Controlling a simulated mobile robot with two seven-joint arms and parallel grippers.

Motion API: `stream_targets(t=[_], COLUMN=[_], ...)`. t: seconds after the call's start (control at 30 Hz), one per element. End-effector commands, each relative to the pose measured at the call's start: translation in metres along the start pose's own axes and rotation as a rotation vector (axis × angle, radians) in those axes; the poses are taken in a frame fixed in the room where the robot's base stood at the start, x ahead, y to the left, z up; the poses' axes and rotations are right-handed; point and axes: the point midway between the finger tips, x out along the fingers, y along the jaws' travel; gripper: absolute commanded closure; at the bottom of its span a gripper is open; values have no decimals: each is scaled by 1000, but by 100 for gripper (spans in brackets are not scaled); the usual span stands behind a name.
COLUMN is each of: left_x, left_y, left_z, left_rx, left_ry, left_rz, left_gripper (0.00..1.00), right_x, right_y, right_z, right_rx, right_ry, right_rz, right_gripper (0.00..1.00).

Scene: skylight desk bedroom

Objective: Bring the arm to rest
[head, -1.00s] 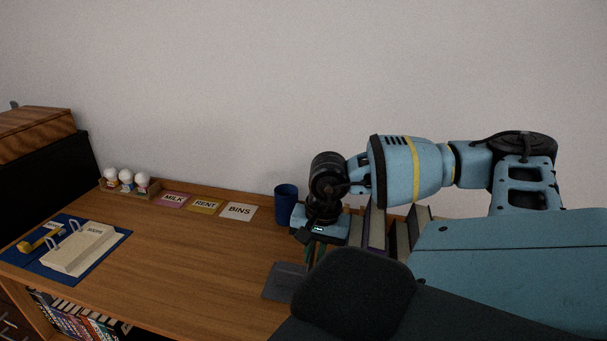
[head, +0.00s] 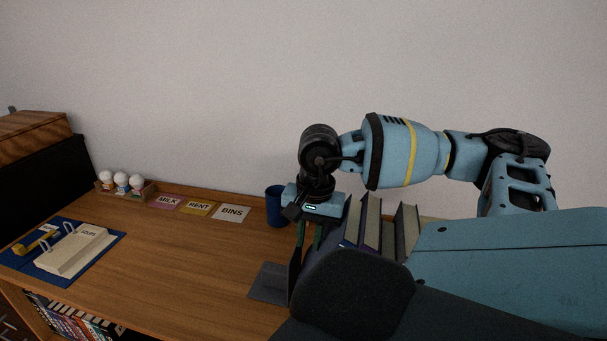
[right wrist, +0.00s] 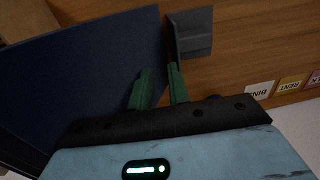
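My right gripper (head: 308,246) points down above the right part of the desk, beside the row of books (head: 370,222). In the right wrist view its two green fingers (right wrist: 160,83) stand apart with nothing held between them. The grey bookend (head: 270,282) stands on the desk just below the fingers; it also shows in the right wrist view (right wrist: 194,32). A dark blue book or panel (right wrist: 90,65) is beside the bookend, close to the left finger. My own arm hides part of the books. My left gripper is not in view.
A blue cup (head: 276,207) stands close behind and left of my right gripper. Cards (head: 232,213), an egg-like figure tray (head: 122,186) and a blue mat (head: 108,247) with a cream binder (head: 75,250) lie left. The desk's middle (head: 180,250) is clear.

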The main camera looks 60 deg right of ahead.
Motion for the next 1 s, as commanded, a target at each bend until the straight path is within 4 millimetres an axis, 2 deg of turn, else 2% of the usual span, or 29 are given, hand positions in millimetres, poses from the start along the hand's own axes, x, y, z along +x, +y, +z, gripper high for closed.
stream_targets(t=[0.3, 1.0], left_x=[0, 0], left_y=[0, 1], left_z=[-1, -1], left_rx=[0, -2], left_ry=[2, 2], left_rz=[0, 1], left_gripper=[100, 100], right_x=[-23, -25], right_y=[-7, -10], right_z=[2, 2], right_rx=[5, 5], right_ry=[5, 6], right_rz=[-14, -23], right_gripper=[71, 71])
